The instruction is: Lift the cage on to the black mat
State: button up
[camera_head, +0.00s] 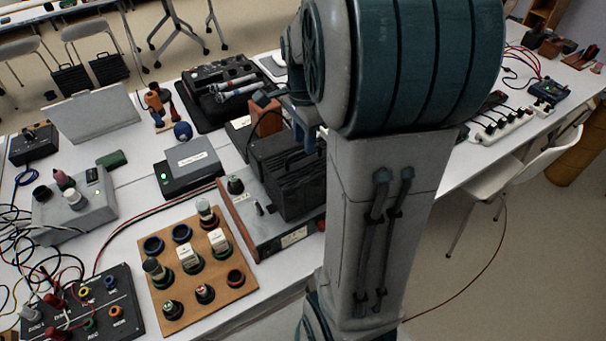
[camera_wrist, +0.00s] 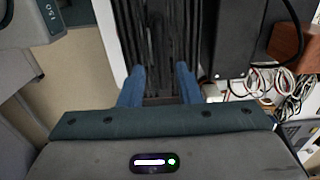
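The cage (camera_head: 293,190) is a black slatted box with a handle on top. It stands on a grey unit with a wooden side, left of my arm in the head view. The black mat (camera_head: 203,116) lies further back to the left, with a dark case and silver tubes on it. My gripper (camera_wrist: 160,70) points down over the cage's black slats (camera_wrist: 160,30) in the wrist view. Its two blue fingers are apart, and I see no clear contact with the cage. In the head view my arm hides most of the gripper (camera_head: 308,132).
A black box with a light grey top (camera_head: 191,160) stands left of the cage. A wooden board with sockets and knobs (camera_head: 205,270) lies in front. A wooden block (camera_head: 266,122) stands behind the cage. Cables clutter the table's left.

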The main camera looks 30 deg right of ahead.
aim_at(304, 174)
notch_tip(304, 174, down, 5)
jog(key=shift+w, duration=0.1)
grip_shut()
dwell(1.5)
